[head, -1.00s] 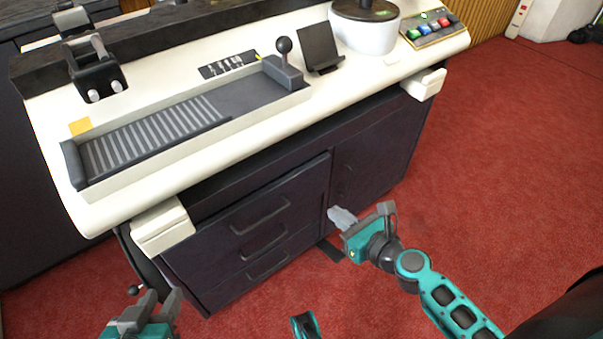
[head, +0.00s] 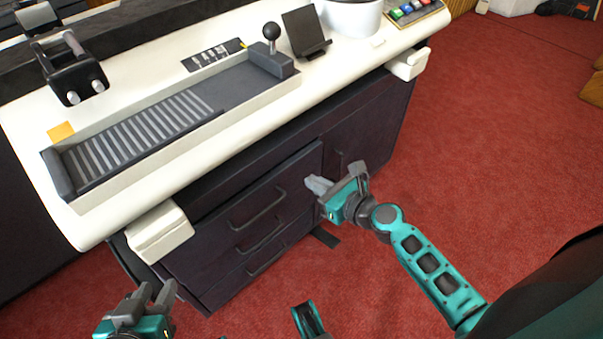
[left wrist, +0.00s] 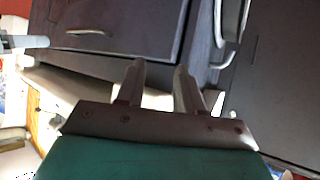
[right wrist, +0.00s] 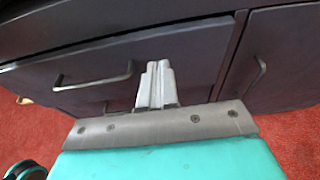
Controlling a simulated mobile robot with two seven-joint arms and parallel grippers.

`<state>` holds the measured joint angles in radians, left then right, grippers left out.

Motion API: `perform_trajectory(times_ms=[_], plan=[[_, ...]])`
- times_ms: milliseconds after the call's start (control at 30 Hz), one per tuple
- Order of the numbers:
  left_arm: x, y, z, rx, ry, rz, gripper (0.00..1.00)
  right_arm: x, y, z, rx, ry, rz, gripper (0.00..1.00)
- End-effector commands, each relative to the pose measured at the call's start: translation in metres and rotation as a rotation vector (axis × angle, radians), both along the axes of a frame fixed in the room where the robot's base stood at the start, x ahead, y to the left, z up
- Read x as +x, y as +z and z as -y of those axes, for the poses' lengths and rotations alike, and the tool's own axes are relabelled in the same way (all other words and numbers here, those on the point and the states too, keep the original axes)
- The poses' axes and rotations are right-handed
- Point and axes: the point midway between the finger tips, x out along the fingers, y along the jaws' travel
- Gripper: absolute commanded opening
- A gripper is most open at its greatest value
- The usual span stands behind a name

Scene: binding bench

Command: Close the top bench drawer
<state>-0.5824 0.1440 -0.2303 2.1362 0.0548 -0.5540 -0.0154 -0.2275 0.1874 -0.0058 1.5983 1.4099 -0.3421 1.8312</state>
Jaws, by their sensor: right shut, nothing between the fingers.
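The top bench drawer (head: 290,183) has a dark front with a bar handle (head: 258,211), in the dark cabinet under the cream bench top. Its front appears to stand slightly out from the cabinet in the head view. My right gripper (head: 314,185) is shut and empty at the right end of the drawer front. In the right wrist view its fingertips (right wrist: 157,66) are before the dark front, right of the handle (right wrist: 95,79); whether they touch cannot be told. My left gripper (head: 160,291) is open and empty, low at the left, apart from the drawer.
Lower drawers with handles (head: 266,258) lie below the top one, and a cupboard door (head: 350,150) is to its right. Cream blocks (head: 160,232) jut out under the bench edge. Red carpet (head: 460,190) is clear at the right.

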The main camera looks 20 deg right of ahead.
Motion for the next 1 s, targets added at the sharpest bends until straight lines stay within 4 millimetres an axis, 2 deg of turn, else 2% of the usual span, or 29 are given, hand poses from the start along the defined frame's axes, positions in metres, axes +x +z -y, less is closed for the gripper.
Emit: perform_trajectory(times_ms=[100, 300, 800, 1000], plan=[[0.0, -0.002, 0.002, -0.003, -0.002, -0.007, 0.37, 0.021, -0.002, -0.008, 0.001, 0.0, 0.003, 0.0], [0.0, -0.003, 0.003, -0.004, -0.003, -0.006, 0.37, 0.041, -0.003, -0.015, -0.001, 0.0, 0.001, 0.0], [0.002, -0.001, 0.002, -0.004, -0.001, -0.002, 0.37, 0.047, -0.003, -0.017, 0.001, 0.0, 0.0, 0.0], [0.003, 0.003, 0.001, -0.003, 0.002, 0.002, 0.37, 0.066, -0.001, -0.024, 0.003, -0.002, 0.001, 0.0]])
